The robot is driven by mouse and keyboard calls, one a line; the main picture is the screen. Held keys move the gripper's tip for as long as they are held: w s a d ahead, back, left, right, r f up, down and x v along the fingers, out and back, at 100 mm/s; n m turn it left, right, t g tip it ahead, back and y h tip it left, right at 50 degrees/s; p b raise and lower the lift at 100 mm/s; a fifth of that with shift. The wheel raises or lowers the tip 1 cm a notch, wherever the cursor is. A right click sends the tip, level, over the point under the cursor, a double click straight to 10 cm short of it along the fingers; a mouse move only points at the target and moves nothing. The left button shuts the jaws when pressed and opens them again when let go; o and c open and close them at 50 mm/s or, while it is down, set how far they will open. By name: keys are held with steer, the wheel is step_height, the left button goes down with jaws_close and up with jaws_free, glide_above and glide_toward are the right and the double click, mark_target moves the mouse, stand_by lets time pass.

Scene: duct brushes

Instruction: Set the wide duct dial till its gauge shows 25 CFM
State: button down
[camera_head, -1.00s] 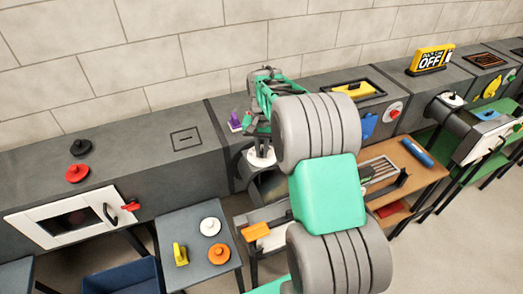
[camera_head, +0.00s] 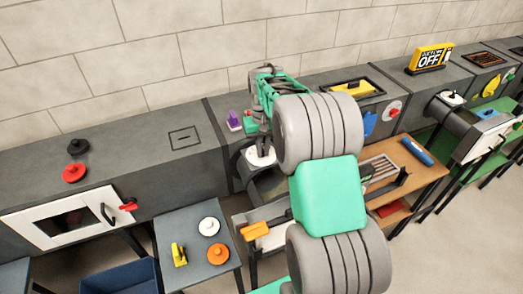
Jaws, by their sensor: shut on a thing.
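My gripper (camera_head: 261,138) points down over a white round dial (camera_head: 262,156) on a grey duct behind my arm. Its fingers are shut on the dial's knob; the fingertips are small and partly hidden. My arm's grey and green links cover much of this duct. A second white dial (camera_head: 451,98) sits on another duct at the right. I cannot read a gauge in this view, and which duct is the wide one I cannot tell for sure.
A purple block (camera_head: 234,120) stands left of my gripper. A small table (camera_head: 196,270) holds white, orange and yellow parts. A wooden bench (camera_head: 430,172) carries a brush and a blue cylinder (camera_head: 417,151). A yellow "OFF" sign (camera_head: 431,58) stands at the back right.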

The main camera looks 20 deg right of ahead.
steer(key=shift+d+n, duration=0.1)
steer(key=shift+n, duration=0.7)
steer(key=c, duration=1.5)
jaws_free()
steer(key=shift+r, duration=0.15)
step_height(320, 180, up, 8)
steer(key=shift+f+b, duration=0.25)
steer(key=shift+b, duration=0.6)
